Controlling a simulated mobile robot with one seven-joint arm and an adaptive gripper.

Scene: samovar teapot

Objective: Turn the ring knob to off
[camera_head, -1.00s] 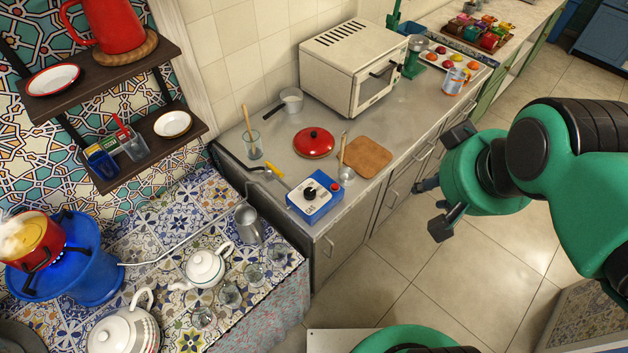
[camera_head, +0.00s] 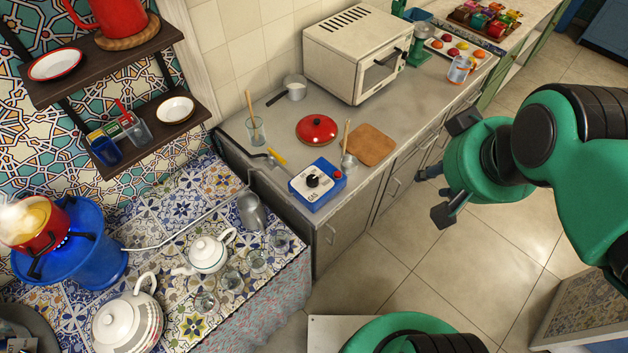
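The ring knob is a black round knob (camera_head: 312,181) on the white top face of a small blue control box (camera_head: 326,195), which also has a red button (camera_head: 337,174). The box stands near the front edge of the grey counter. I cannot read which mark the knob points to. A blue gas burner (camera_head: 75,250) with a lit blue flame stands at the left under a red and yellow pot (camera_head: 40,232). A pale hose runs from the burner toward the counter. My gripper (camera_head: 452,170) is open and empty, over the floor to the right of the box, apart from it.
A steel cup with a wooden handle (camera_head: 348,160), a wooden board (camera_head: 371,145) and a red lid (camera_head: 317,129) lie close behind the box. A metal pitcher (camera_head: 251,212), teapots and glasses stand on the tiled table. The floor before the counter is clear.

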